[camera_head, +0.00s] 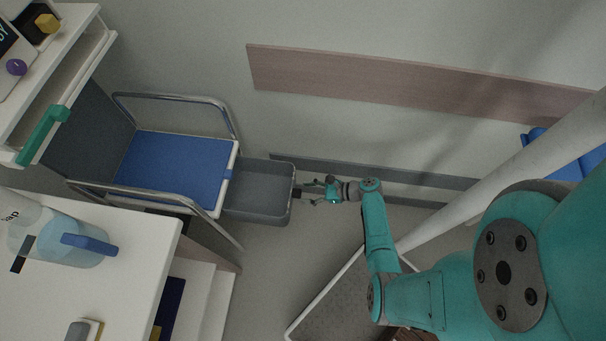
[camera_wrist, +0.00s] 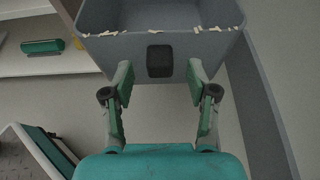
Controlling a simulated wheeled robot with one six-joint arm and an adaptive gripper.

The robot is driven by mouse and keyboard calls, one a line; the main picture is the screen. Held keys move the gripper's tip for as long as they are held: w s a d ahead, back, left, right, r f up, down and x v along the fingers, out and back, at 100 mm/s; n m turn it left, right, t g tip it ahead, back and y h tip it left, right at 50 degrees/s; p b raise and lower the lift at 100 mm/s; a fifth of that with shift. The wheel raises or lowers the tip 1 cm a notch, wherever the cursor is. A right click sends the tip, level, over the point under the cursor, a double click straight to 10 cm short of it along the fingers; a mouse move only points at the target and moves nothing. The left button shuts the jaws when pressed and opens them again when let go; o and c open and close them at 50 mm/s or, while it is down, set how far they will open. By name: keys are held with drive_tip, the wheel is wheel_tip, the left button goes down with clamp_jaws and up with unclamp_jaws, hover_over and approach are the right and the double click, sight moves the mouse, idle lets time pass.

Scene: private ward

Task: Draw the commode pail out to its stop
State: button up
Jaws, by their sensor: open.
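The commode pail (camera_head: 258,192) is a grey open-topped tub. It juts out to the right from under the blue seat of the commode chair (camera_head: 175,168). In the wrist view the pail (camera_wrist: 112,50) fills the top middle, with a dark block-shaped handle (camera_wrist: 159,61) on its front wall. My gripper (camera_head: 312,191) is just right of the pail's front wall. In the wrist view its two fingers (camera_wrist: 160,80) are spread, one on each side of the handle, with gaps between. Whether the fingertips touch the pail wall I cannot tell. The pail's rear end is hidden under the seat.
A white table (camera_head: 60,300) with a bottle (camera_head: 60,240) stands at the lower left. A white cabinet with a green handle (camera_head: 42,135) is at the upper left. A grey-topped, pale-edged item (camera_head: 345,300) lies below my arm. Bare floor shows right of the pail.

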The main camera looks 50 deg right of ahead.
drive_tip(key=shift+v, duration=2.45)
